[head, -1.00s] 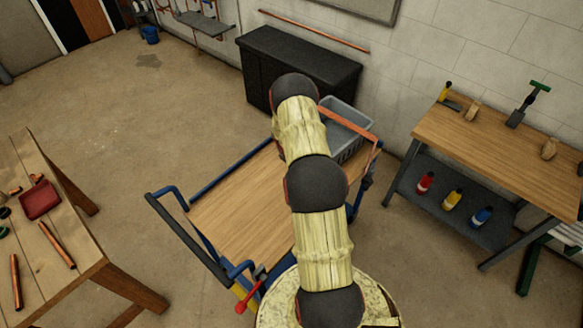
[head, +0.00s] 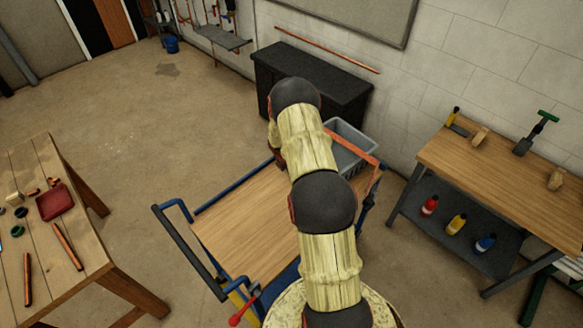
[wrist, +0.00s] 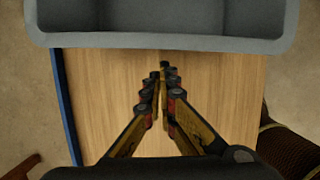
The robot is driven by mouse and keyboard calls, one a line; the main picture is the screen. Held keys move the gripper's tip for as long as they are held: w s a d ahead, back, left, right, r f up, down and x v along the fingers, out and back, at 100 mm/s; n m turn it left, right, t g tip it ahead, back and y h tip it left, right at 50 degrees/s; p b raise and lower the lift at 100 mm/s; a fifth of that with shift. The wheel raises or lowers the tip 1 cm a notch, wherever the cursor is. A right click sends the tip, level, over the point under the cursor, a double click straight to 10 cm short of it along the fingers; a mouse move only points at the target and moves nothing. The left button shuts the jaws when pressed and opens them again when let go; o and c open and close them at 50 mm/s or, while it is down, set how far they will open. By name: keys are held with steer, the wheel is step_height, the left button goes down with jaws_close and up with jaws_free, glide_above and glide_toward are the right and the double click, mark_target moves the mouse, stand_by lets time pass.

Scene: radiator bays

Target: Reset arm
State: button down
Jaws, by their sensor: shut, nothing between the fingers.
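My gripper (wrist: 160,80) shows in the wrist view with its two fingers together at the tips and nothing between them. It is over the bare wooden deck of the cart (wrist: 220,85), with the grey bin (wrist: 170,41) just beyond the fingertips in the picture. In the head view my arm reaches over the cart (head: 240,220), and the gripper itself is mostly hidden behind the arm. The grey bin (head: 350,135) sits at the cart's far end.
A wooden table (head: 90,240) with a red tray (head: 55,202) and copper pipe pieces stands at left. A workbench (head: 490,175) with bottles on its lower shelf stands at right. A dark cabinet (head: 335,90) is against the wall. Open floor lies left of the cart.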

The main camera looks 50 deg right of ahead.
steer(key=shift+r, duration=0.1)
steer(key=s+a+m+g+y, duration=0.1)
steer(key=s+a+m+g, duration=0.1)
steer(key=s+a+m, duration=0.35)
steer(key=s+a+r+m+t+y+b, duration=0.1)
steer(key=s+a+r+m+b, duration=0.3)
steer(key=a+r+m, duration=0.45)
steer(key=s+a+r+m+b, duration=0.4)
steer(key=a+r+m, duration=0.1)
steer(key=a+r, duration=0.65)
steer(key=s+a+r+t+b, duration=0.2)
steer(key=s+a+b, duration=0.1)
steer(key=a, duration=0.3)
steer(key=s+a+r+n+t+y+b, duration=0.1)
steer(key=s+a+r+t+b, duration=0.1)
steer(key=a+b, duration=0.3)
steer(key=s+a+r+t+b, duration=0.2)
steer(key=s+a+r+b, duration=0.2)
steer(key=a, duration=0.3)
steer(key=shift+s+n+t, duration=0.2)
steer(key=shift+n+t, duration=0.1)
steer(key=shift+t, duration=0.1)
